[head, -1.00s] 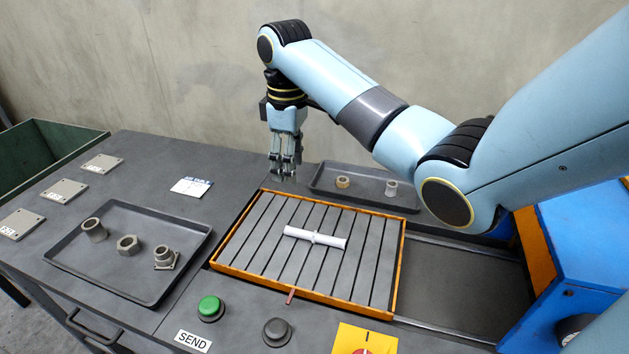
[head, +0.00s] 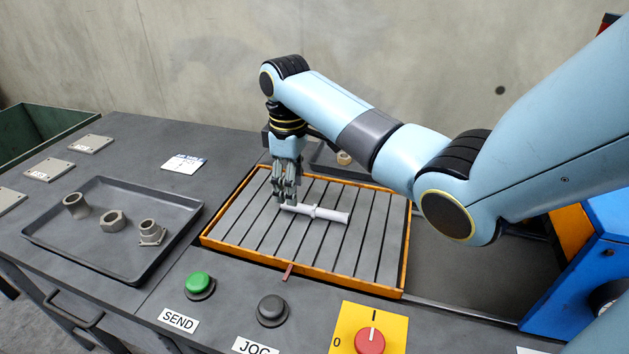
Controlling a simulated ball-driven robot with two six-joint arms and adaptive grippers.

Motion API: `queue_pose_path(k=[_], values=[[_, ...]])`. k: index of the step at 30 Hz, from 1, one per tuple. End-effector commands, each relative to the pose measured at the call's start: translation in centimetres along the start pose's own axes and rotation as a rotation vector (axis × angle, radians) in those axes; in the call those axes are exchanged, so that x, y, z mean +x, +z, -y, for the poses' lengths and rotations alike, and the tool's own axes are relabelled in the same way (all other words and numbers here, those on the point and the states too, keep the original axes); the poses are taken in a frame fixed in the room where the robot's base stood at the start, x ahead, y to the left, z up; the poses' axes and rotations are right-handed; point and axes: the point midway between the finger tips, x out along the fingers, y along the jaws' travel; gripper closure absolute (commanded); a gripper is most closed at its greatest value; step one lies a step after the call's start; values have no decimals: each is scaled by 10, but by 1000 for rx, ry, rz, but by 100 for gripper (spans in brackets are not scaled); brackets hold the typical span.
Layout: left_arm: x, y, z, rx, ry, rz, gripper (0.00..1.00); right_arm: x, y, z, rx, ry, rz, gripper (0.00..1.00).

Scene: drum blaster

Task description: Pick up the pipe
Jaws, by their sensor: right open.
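The white pipe (head: 325,214) lies across the slats of the orange-framed grate (head: 233,242), with a collar near its middle. My right gripper (head: 286,200) points down at the pipe's left end, its fingers just above or beside that end. It is open, and I cannot tell whether it touches the pipe. My left gripper is out of view.
A dark tray (head: 77,246) with several metal fittings stands at the left. A second tray behind the grate is mostly hidden by my arm. A green button (head: 198,284), a dark button (head: 270,309) and a red knob (head: 370,342) sit along the front.

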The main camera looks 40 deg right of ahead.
Motion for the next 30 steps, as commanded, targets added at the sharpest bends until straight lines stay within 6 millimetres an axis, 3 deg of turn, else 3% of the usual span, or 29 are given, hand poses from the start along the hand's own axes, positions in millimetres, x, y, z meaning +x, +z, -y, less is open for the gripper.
queue_pose_path(k=[12, 21, 30], values=[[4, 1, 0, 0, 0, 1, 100, 52, 2, -7, 0, -1, 1, 50], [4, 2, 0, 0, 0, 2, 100, 56, 2, -8, 0, 1, 0, 52], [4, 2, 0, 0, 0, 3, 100, 56, 2, -8, 0, 1, 0, 91]])
